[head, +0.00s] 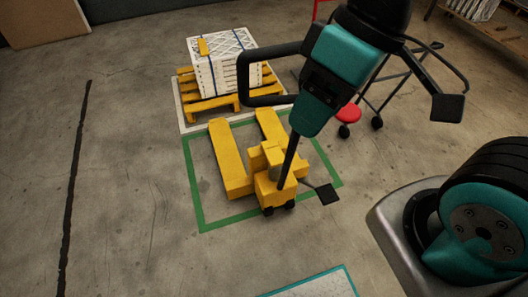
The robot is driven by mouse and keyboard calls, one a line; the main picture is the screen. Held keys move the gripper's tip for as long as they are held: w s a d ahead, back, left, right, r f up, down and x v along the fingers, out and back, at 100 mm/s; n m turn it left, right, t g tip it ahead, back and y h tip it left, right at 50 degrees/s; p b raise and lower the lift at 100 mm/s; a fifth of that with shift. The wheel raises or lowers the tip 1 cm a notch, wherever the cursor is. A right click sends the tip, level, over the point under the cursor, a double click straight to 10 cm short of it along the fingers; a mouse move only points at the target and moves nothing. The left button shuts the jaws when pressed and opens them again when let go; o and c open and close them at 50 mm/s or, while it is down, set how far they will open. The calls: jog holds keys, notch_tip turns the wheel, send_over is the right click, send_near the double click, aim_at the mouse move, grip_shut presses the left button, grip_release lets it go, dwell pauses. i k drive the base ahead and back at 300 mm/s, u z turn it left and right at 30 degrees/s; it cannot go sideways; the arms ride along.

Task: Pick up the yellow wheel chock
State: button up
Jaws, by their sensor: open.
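A small yellow piece, apparently the wheel chock (203,46), lies on top of the white boxed filters (229,75), near their left edge. It is small in the head view, so its exact shape is hard to tell. My gripper (346,104) hangs at the upper middle, close to the camera, to the right of the boxes. It is open, with no object visible in it. The dark parts around it overlap in the picture, so its fingers are hard to separate from what is behind. The gripper is clearly apart from the chock.
The boxes stand on a yellow pallet (212,104) on a white-edged floor patch. A yellow pallet jack (232,165) stands in a green floor frame (197,200) before it. A red item (348,113) with black wheels is behind my gripper. The floor at left is clear.

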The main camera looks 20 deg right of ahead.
aim_at(202, 47)
jog(key=u, duration=0.85)
jog(key=k, duration=1.1)
jog(key=u, duration=0.75)
jog(key=i, duration=3)
jog(key=z, duration=0.5)
jog(key=i, duration=2.35)
jog(key=z, duration=0.55)
jog(key=i, duration=2.05)
jog(key=z, duration=1.3)
jog(key=i, duration=1.15)
jog(key=z, duration=1.05)
